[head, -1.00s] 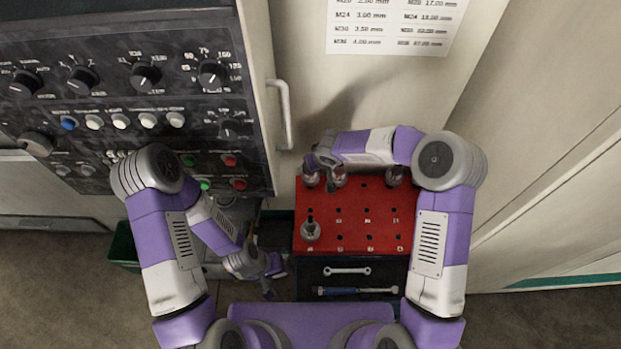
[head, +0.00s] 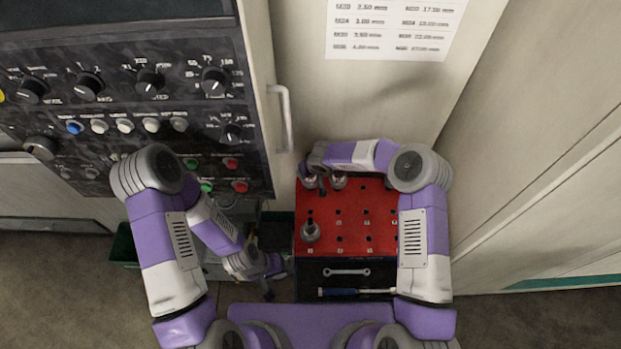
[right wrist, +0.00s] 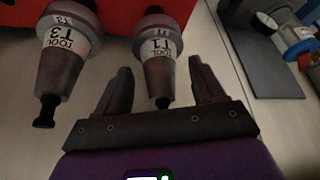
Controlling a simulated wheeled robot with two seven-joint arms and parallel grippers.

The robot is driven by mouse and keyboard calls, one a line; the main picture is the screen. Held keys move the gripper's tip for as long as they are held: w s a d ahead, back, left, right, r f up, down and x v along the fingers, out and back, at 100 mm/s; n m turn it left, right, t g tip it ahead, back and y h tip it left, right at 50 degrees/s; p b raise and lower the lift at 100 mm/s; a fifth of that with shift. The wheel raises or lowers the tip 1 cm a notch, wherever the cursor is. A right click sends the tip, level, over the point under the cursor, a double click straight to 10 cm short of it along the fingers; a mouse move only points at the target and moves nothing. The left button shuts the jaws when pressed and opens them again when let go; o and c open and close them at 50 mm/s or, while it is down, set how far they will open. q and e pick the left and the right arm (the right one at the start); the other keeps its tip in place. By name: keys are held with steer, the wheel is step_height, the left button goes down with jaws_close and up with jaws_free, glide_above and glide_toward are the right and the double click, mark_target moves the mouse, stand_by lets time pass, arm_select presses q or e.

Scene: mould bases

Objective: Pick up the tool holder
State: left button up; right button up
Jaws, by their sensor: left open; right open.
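Grey tool holders stand on the red, holed top of a cart (head: 370,222). One is at the front left (head: 311,232); two are at the back left, one (head: 339,182) beside the other (head: 309,182). My right gripper (head: 316,180) is at these back two, partly hidden by its own wrist. In the right wrist view, its open fingers (right wrist: 160,78) lie either side of the tapered end of the holder labelled T1 (right wrist: 159,67), with gaps showing. A holder labelled T3 (right wrist: 62,55) is left of them. My left gripper (head: 268,284) is open, low beside the cart.
A machine control panel (head: 130,110) with knobs and buttons fills the left. A door handle (head: 285,118) juts out behind the cart. A wrench (head: 346,272) and a screwdriver (head: 345,292) show at the cart's front. A green bin (head: 122,248) is at left.

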jaws_close()
stand_by(1.2)
steer(key=shift+w+r, duration=0.15)
